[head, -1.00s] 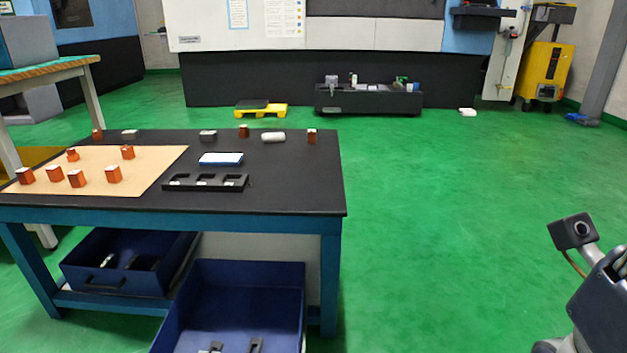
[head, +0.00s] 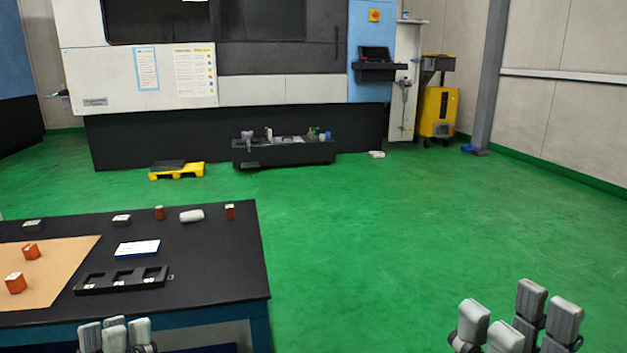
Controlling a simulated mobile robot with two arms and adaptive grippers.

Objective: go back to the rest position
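My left gripper (head: 115,338) shows at the bottom left, in front of the black table's near edge. Its grey fingertips are close together, with nothing visible between them; I cannot tell whether it is open or shut. My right gripper (head: 517,322) is at the bottom right over the green floor. Its grey fingers stand apart with a gap and hold nothing visible, so it is open. Both grippers point up in the picture, and the arms behind them are out of view.
The black table (head: 215,270) at the lower left carries a slotted black holder (head: 122,279), a blue-white block (head: 137,248), a brown mat (head: 55,268) with orange blocks, and small parts. A big machine (head: 230,130), yellow pallet (head: 177,171) and yellow cart (head: 438,112) stand behind. Green floor is clear centre right.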

